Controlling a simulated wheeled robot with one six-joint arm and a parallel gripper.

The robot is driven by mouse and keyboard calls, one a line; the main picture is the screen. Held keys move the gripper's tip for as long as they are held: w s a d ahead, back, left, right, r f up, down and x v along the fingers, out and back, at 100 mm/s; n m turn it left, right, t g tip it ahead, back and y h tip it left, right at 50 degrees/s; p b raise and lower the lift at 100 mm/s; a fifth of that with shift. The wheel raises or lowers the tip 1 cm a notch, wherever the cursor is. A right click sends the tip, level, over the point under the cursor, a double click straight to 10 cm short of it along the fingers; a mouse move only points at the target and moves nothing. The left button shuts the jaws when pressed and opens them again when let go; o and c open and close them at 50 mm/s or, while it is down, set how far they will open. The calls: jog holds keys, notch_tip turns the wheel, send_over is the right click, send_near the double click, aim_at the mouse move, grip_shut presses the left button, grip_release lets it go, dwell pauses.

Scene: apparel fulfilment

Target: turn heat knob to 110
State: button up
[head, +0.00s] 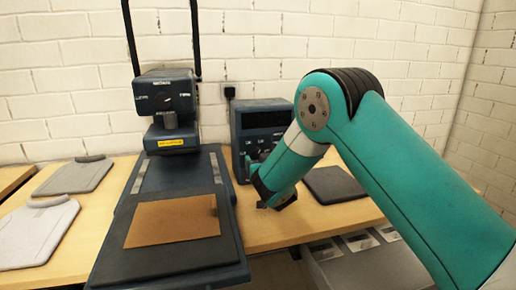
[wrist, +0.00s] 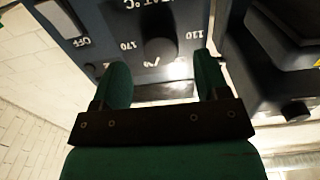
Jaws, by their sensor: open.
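The heat knob (wrist: 160,49) is a dark round knob on the control box's front, in the wrist view. The numbers 110 and 170 are printed on either side of it, with a heat °C label beside it. Its pointer is too dark to read. My gripper (wrist: 162,65) is open, with one green finger on each side of the knob; I cannot tell whether they touch it. In the head view my gripper (head: 253,168) is at the lower front of the dark blue control box (head: 262,108) and hides part of its panel.
A heat press (head: 168,100) with a brown sheet (head: 174,221) on its bed stands left of the box. A dark pad (head: 334,184) lies to the right. Folded grey garments (head: 73,178) lie at the far left. A switch marked OFF (wrist: 58,18) is near the knob.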

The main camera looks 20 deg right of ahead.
aim_at(257, 156)
jog(key=shift+w, duration=1.7)
jog(key=c, duration=0.9)
